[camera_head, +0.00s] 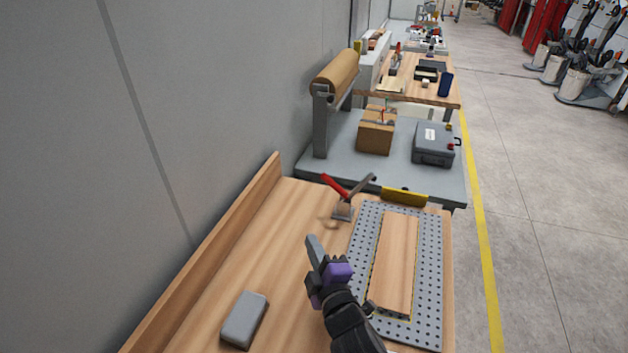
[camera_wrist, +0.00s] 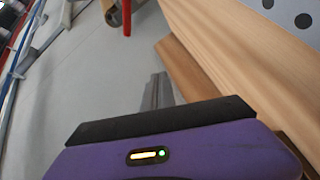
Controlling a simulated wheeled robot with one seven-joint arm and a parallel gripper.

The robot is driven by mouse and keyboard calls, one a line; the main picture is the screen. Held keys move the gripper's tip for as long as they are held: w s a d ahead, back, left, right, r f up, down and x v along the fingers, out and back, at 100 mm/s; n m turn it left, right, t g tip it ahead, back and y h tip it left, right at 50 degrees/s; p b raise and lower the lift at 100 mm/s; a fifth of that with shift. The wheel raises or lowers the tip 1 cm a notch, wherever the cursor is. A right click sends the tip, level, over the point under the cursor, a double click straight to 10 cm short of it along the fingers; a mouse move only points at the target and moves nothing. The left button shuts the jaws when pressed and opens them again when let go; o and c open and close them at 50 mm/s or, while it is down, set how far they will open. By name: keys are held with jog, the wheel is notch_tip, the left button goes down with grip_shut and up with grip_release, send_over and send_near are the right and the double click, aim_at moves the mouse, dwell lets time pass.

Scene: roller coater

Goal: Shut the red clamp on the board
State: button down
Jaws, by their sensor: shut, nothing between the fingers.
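The red clamp (camera_head: 335,187) stands on the wooden bench at the far left corner of the perforated grey plate. Its red handle tilts up to the left and its grey bar up to the right, off the board, so it looks open. The wooden board (camera_head: 396,265) lies flat on the plate (camera_head: 430,285). My gripper (camera_head: 312,243) is shut and empty, left of the plate and nearer than the clamp, apart from it. In the wrist view my closed fingers (camera_wrist: 157,90) show; a red bar at the top edge may be the clamp's handle.
A grey block (camera_head: 244,319) lies on the bench at front left. A wooden ledge (camera_head: 220,250) runs along the wall side. A yellow bar (camera_head: 404,197) sits at the plate's far edge. Beyond are a grey table with a paper roll (camera_head: 335,74), a carton (camera_head: 376,135) and a grey case (camera_head: 433,145).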

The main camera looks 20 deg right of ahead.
jog(key=w+d+r+n+g+h, duration=0.1)
jog(key=w+n, duration=0.4)
jog(key=w, duration=0.6)
jog(key=shift+d+r+n+h, duration=0.3)
jog(key=shift+r+h, duration=0.5)
jog(key=shift+r, duration=0.05)
